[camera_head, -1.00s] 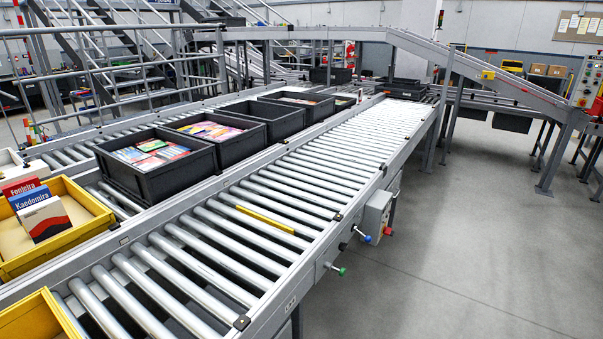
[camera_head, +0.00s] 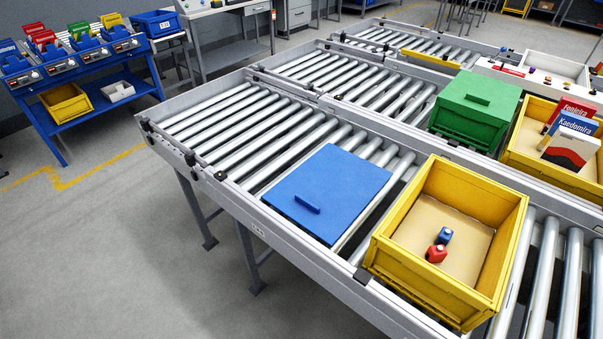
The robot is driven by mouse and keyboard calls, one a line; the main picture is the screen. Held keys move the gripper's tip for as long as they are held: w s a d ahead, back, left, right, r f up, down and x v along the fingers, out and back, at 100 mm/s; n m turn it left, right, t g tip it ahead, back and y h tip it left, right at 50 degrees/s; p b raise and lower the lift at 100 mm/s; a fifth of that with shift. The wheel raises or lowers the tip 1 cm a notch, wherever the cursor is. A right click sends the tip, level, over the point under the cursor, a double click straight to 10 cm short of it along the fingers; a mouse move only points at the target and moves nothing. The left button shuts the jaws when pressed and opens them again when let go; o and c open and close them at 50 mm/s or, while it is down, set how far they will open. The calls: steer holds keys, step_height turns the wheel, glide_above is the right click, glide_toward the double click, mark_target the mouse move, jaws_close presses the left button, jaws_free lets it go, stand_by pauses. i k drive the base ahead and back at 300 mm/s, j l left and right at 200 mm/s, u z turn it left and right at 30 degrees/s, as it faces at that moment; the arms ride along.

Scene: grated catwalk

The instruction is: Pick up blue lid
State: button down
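The blue lid (camera_head: 345,187) is a flat square panel with a small raised bar handle (camera_head: 307,204) near its front left edge. It lies flat on the rollers of the near conveyor, just left of an open yellow crate (camera_head: 390,222). Nothing rests on it. My gripper is not in view.
The yellow crate holds a small red bottle (camera_head: 436,254) and a small blue one (camera_head: 445,236). Behind stand a green lidded crate (camera_head: 474,108) and another yellow crate (camera_head: 521,143) with boxes. A blue workbench (camera_head: 90,113) is at left. Open floor (camera_head: 120,240) lies in front.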

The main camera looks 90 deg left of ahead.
mark_target(324, 195)
steer(key=u, duration=2.05)
